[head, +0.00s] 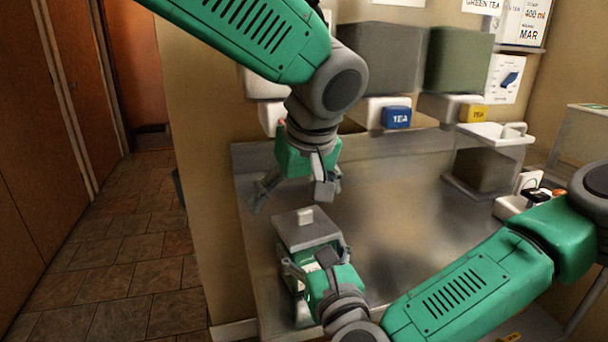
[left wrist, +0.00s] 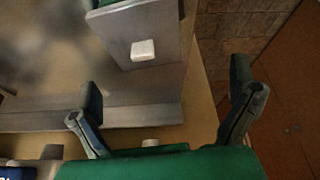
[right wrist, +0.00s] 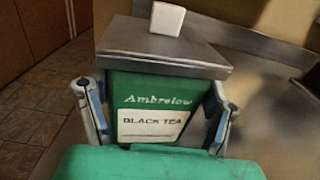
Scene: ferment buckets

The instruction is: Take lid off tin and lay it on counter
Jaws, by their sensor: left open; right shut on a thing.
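The tin is a green box labelled "Ambrelow Black Tea" (right wrist: 158,90), standing near the left end of the counter. Its square grey lid (head: 305,233) sits on top with a small white knob (head: 306,214). The lid (right wrist: 130,38) and knob (right wrist: 167,19) also show in the right wrist view. My right gripper (head: 318,268) is shut on the tin body, one finger on each side below the lid. My left gripper (head: 296,192) is open and empty above the lid. In the left wrist view the knob (left wrist: 143,50) lies ahead of its spread fingers (left wrist: 165,115), apart from them.
The steel counter (head: 390,220) is bare to the right of the tin. A white-lidded container (head: 490,160) is at the right. The counter's left edge is close to the tin.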

